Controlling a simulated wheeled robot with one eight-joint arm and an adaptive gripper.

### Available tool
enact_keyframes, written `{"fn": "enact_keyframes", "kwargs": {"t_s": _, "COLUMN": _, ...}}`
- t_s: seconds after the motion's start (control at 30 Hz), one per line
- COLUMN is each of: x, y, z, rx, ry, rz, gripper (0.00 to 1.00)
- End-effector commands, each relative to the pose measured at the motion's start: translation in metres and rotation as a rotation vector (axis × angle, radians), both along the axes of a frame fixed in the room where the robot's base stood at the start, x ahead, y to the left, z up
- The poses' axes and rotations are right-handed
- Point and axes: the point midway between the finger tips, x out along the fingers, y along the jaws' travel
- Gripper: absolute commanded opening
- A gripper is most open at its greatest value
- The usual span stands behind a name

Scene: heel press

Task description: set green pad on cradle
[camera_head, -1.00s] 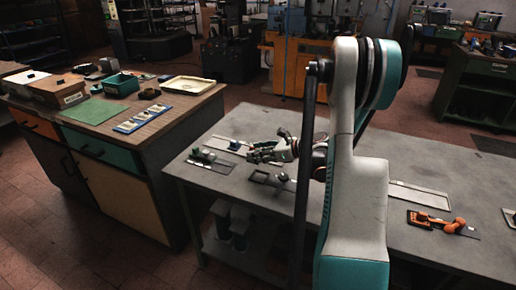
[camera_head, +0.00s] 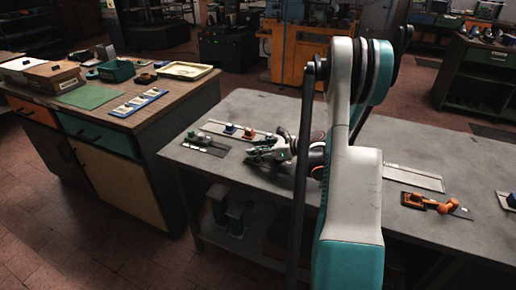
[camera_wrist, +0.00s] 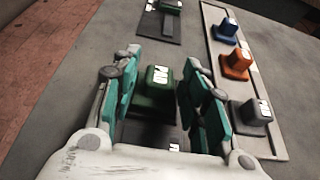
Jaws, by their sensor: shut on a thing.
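My gripper (camera_wrist: 160,95) is shut on the green pad (camera_wrist: 158,92), a block with a white label, between its teal fingers. In the head view my gripper (camera_head: 262,153) is over the left part of the grey table. A dark plate (camera_wrist: 145,136) shows below the pad in the wrist view; it seems to be the cradle, but most of it is hidden. I cannot tell whether the pad touches it. Another green piece (camera_wrist: 172,6) sits on a second dark plate (camera_wrist: 158,28) farther off; it also shows in the head view (camera_head: 192,136).
A pale rack (camera_wrist: 222,75) to the right holds a blue pad (camera_wrist: 228,28), an orange pad (camera_wrist: 236,64) and a grey pad (camera_wrist: 251,116). An orange device (camera_head: 430,202) lies on the table's right part. A wooden-topped cabinet (camera_head: 150,118) stands left.

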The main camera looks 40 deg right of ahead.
Motion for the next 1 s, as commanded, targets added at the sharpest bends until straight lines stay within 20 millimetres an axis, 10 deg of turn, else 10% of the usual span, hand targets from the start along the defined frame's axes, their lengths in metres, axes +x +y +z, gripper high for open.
{"fn": "enact_keyframes", "kwargs": {"t_s": 0.8, "x": 0.0002, "y": -0.0001, "z": -0.0059, "rx": 0.0, "ry": 0.0, "rz": 0.0, "gripper": 0.17}}
{"fn": "enact_keyframes", "kwargs": {"t_s": 0.83, "x": 0.0001, "y": -0.0002, "z": -0.0059, "rx": 0.0, "ry": 0.0, "rz": 0.0, "gripper": 0.45}}
{"fn": "enact_keyframes", "kwargs": {"t_s": 0.9, "x": 0.0002, "y": -0.0001, "z": -0.0058, "rx": 0.0, "ry": 0.0, "rz": 0.0, "gripper": 0.61}}
{"fn": "enact_keyframes", "kwargs": {"t_s": 1.0, "x": 0.0002, "y": 0.0, "z": -0.0058, "rx": 0.0, "ry": 0.0, "rz": 0.0, "gripper": 0.64}}
